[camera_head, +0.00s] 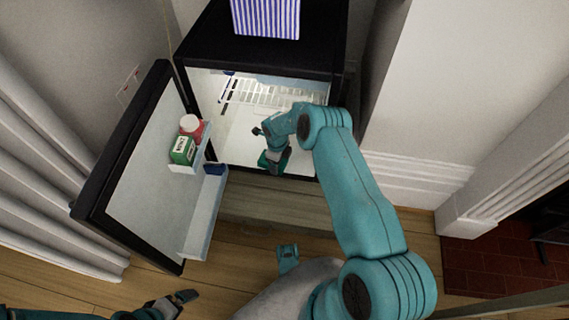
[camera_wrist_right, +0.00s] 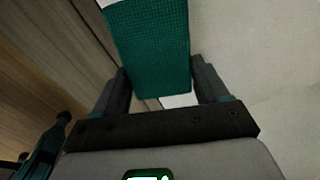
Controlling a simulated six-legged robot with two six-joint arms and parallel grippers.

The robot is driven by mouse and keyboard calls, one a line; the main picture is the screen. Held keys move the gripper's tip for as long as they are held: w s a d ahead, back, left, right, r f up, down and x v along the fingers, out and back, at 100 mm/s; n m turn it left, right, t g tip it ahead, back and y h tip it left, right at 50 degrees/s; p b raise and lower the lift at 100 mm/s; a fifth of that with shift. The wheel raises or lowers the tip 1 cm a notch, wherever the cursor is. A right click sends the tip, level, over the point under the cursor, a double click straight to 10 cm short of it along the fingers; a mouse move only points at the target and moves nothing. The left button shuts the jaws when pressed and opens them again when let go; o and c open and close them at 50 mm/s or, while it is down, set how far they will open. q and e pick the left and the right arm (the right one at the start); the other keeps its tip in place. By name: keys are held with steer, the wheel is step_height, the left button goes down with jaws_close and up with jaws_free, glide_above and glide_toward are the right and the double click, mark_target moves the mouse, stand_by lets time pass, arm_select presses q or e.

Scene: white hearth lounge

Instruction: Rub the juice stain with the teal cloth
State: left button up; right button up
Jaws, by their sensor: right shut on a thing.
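My right gripper (camera_head: 268,145) reaches into the open mini fridge (camera_head: 258,61). It is shut on the teal cloth, which fills the gap between the fingers in the right wrist view (camera_wrist_right: 150,45). In the head view the cloth (camera_head: 273,164) is small, dark and partly hidden by the gripper, low near the front of the fridge. I cannot tell whether it touches the fridge floor. I cannot make out the juice stain in either view. My left gripper (camera_head: 178,301) is low at the bottom left, outside the fridge; its opening is unclear.
The fridge door (camera_head: 135,175) stands open to the left, with a green carton (camera_head: 182,151) and a red container with a white cap (camera_head: 192,127) on its shelf. A wire shelf (camera_head: 262,92) is inside. A striped box (camera_head: 265,18) stands on top. White walls flank the fridge.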

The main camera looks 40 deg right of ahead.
steer(key=shift+w+a+f, duration=0.1)
steer(key=shift+w+a, duration=0.2)
steer(key=shift+w, duration=0.1)
steer(key=shift+w+a+r+b, duration=0.1)
steer(key=shift+r+b, duration=0.15)
steer(key=shift+b, duration=0.05)
arm_select(q)
steer(key=shift+f, duration=0.55)
arm_select(e)
step_height(320, 180, up, 6)
steer(key=p, duration=0.4)
steer(key=shift+f, duration=0.2)
arm_select(q)
step_height(320, 180, up, 4)
steer(key=shift+r, duration=0.1)
arm_select(e)
steer(key=shift+r, duration=0.15)
steer(key=shift+r, duration=0.1)
arm_select(q)
steer(key=shift+r+p, duration=0.85)
steer(key=shift+p, duration=0.15)
arm_select(e)
steer(key=shift+r, duration=1.4)
